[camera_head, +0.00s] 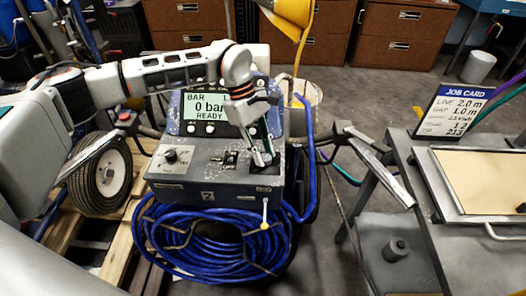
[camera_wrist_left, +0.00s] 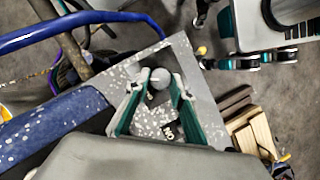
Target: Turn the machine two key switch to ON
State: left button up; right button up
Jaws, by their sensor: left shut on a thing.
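Machine two is a grey, paint-speckled box (camera_head: 175,188) with a "2" on its front and a display (camera_head: 206,112) reading "0 bar READY". My left gripper (camera_head: 263,158) reaches down onto the right part of its top panel. In the left wrist view, my left gripper (camera_wrist_left: 160,84) has its two green-sided fingers shut on the key switch, a small round grey knob (camera_wrist_left: 159,77). In the head view, the fingers hide the switch. I cannot tell the key's exact turn position. My right gripper is not in view.
A black knob (camera_head: 171,155) and a small dark switch (camera_head: 231,157) sit left on the panel. A coiled blue hose (camera_head: 190,240) hangs in front. A yellow funnel-like part (camera_head: 290,12) stands behind. A grey bench (camera_head: 450,245) with a job card (camera_head: 452,110) is at right.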

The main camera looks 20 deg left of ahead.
pick_arm(q)
jog(key=o, duration=1.1)
jog(key=shift+o, duration=0.2)
jog(key=v, duration=1.2)
jog(key=shift+f, duration=0.1)
